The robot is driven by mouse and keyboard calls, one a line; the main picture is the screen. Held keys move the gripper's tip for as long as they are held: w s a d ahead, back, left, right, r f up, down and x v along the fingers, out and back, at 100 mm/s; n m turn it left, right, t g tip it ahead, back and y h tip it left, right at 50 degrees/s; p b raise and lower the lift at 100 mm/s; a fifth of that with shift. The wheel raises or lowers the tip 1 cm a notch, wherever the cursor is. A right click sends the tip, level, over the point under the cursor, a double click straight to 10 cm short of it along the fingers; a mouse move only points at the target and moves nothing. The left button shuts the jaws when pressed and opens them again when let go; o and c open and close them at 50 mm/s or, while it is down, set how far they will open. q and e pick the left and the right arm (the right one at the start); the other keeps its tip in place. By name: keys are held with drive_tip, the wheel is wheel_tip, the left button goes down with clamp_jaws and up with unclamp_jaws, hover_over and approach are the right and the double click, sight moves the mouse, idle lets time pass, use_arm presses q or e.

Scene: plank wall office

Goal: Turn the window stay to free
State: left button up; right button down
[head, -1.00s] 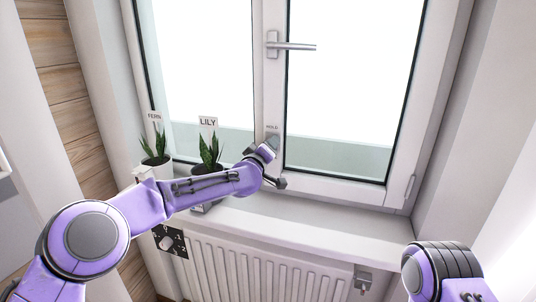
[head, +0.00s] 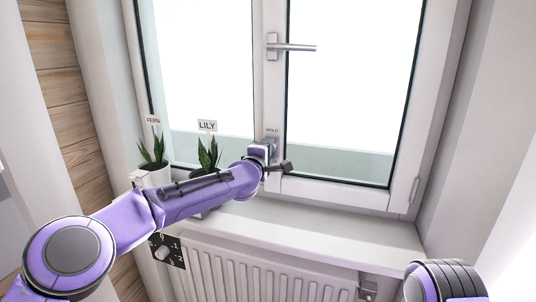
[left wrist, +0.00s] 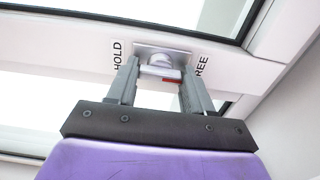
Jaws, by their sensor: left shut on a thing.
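The window stay (left wrist: 164,58) is a small silver metal piece on a plate on the white window frame, with HOLD lettered to its left and FREE, partly hidden by a finger, to its right in the left wrist view. A small red mark shows just below it. My left gripper (left wrist: 163,74) is shut on the stay, one grey finger on each side. In the head view my left gripper (head: 271,146) is at the stay below the HOLD label, and my wrist hides most of the stay. Of my right arm only a link shows at the bottom right.
Potted plants labelled FERN (head: 153,162) and LILY (head: 208,155) stand on the sill, close to my left forearm. A window handle (head: 290,47) sits higher up. A radiator (head: 270,267) is below the sill (head: 335,232), whose right part is clear.

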idle(0.4)
use_arm(q)
drive_tip(key=o, duration=1)
drive_tip(key=shift+o, duration=0.2)
drive_tip(key=b+v, duration=0.3)
drive_tip(key=v, duration=0.7)
drive_tip(key=shift+s+b, duration=0.25)
drive_tip(key=shift+b, duration=0.15)
